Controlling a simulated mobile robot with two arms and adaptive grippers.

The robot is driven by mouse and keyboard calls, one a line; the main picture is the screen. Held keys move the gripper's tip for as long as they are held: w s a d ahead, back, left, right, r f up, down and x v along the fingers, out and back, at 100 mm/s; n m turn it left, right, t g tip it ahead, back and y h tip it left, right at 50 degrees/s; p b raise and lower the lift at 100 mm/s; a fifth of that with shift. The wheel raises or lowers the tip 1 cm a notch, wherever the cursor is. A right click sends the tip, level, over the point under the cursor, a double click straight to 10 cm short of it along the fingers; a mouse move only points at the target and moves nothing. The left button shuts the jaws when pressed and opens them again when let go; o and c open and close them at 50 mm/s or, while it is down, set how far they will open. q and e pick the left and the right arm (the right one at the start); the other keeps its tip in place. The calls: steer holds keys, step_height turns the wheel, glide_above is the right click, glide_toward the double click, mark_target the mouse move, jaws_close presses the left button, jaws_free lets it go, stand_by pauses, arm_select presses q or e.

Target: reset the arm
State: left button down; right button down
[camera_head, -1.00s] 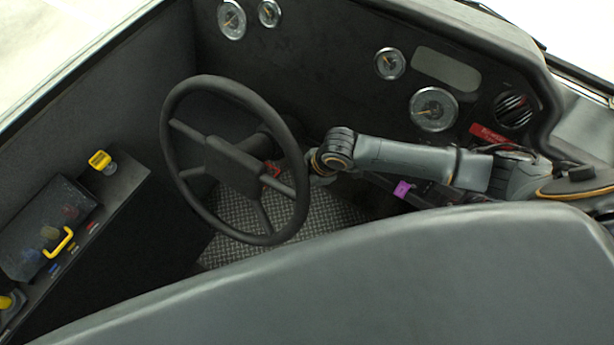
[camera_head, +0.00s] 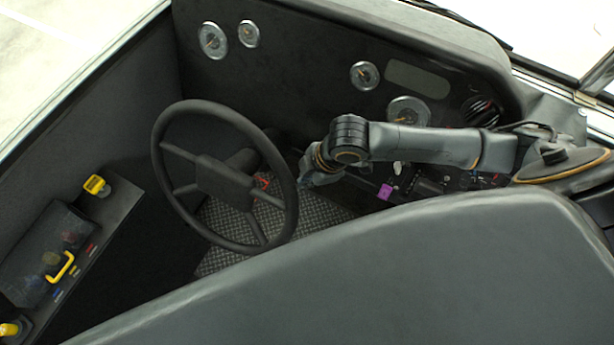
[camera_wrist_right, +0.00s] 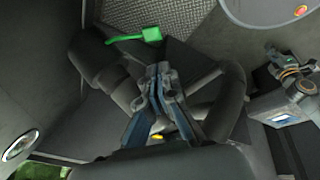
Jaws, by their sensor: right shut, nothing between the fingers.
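My right arm (camera_head: 425,145) reaches in from the right across the dashboard. Its gripper (camera_head: 304,190) points down beside the right rim of the black steering wheel (camera_head: 225,175); I cannot tell if they touch. In the right wrist view my right gripper's fingers (camera_wrist_right: 158,70) are together with nothing between them. A bright green handle (camera_wrist_right: 135,38) lies beyond the fingertips in that view, apart from them. My left arm and gripper are not in the head view.
A large grey panel (camera_head: 380,270) fills the foreground under the arm. A side console (camera_head: 75,245) with yellow handles stands at the left. Round gauges (camera_head: 365,75) line the dashboard. A small purple part (camera_head: 385,192) sits below the arm. Textured floor (camera_head: 320,220) shows beside the wheel.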

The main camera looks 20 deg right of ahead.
steer(key=shift+s+r, duration=0.1)
steer(key=shift+r, duration=0.1)
stand_by(0.5)
steer(key=w+d+f+m+t, duration=0.2)
steer(key=w+f+m, duration=0.2)
steer(key=w+f, duration=0.4)
steer(key=s+d+f+m+h, duration=0.1)
steer(key=s+d+f+m, duration=0.25)
steer(key=f, duration=0.65)
steer(key=s+d+f+m+h, duration=0.1)
steer(key=s+d+f+m, duration=0.3)
steer(key=f, duration=0.6)
steer(key=s+f+m+g, duration=0.1)
steer(key=s+f, duration=0.3)
steer(key=s, duration=0.6)
steer(key=s+f+g, duration=0.1)
steer(key=s+f, duration=0.3)
steer(key=s, duration=0.5)
steer(key=s+f+m+g+h, duration=0.1)
steer(key=s+f, duration=0.3)
steer(key=s, duration=0.6)
steer(key=shift+s+a+f+m+g, duration=0.15)
steer(key=shift+s+a+m+g, duration=0.15)
steer(key=shift+a+m, duration=0.1)
